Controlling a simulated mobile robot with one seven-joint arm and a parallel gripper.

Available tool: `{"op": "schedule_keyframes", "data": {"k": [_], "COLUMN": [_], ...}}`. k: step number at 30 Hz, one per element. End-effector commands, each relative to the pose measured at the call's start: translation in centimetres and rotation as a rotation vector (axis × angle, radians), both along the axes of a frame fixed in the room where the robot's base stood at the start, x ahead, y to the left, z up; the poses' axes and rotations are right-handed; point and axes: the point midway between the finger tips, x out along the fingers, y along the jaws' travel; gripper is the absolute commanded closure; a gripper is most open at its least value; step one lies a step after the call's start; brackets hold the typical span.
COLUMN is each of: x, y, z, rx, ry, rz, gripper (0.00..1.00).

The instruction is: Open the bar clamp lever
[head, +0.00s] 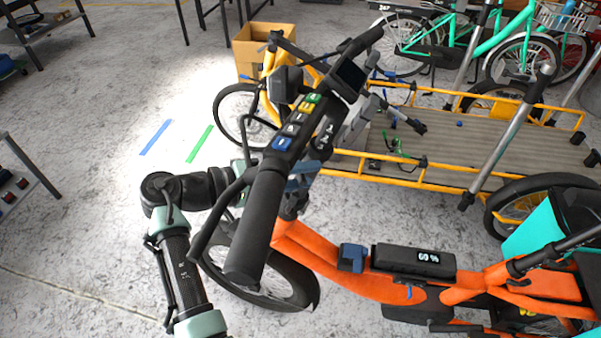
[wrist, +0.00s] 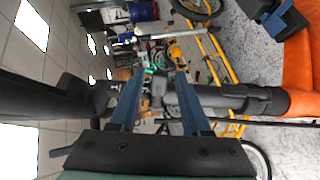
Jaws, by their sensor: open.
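The orange cargo bike (head: 335,263) stands in front, with its black handlebar (head: 262,215) and dark display (head: 350,74) nearest the head camera. My gripper (wrist: 158,74) is open, its two blue-grey fingers apart. In the head view the handlebar hides most of it; blue-grey finger parts (head: 303,180) show just right of the grip. In the wrist view the bike's dark steering column (wrist: 215,98) runs sideways towards the fingers from the orange frame. I cannot tell whether the fingers touch it. I cannot pick out the bar clamp lever for certain; it seems hidden or too small.
A yellow cargo bike (head: 400,180) with a wooden bed stands behind, near a cardboard box (head: 262,48). Teal bikes (head: 480,40) stand at the back right. A blue block (head: 352,257) sits on the orange frame. The floor at the left is mostly clear.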

Motion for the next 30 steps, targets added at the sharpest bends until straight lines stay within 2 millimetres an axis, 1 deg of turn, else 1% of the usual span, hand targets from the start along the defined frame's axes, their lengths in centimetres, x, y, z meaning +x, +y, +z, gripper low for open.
{"op": "schedule_keyframes", "data": {"k": [8, 11, 13, 17, 24, 27, 30], "x": [0.0, -0.1, -0.4, -1.2, -3.2, -4.0, -4.4], "y": [0.0, 0.4, 1.0, 3.2, 8.1, 9.6, 10.7], "z": [0.1, 0.2, 0.4, 1.0, 2.3, 2.7, 3.1], "rx": [0.000, 0.000, 0.000, 0.000, -0.001, -0.001, 0.000], "ry": [-0.002, -0.003, -0.003, -0.005, -0.004, -0.002, -0.003], "rz": [0.000, 0.001, 0.001, 0.005, 0.005, 0.003, 0.001], "gripper": [0.47, 0.47, 0.47, 0.47, 0.47, 0.47, 0.47]}}
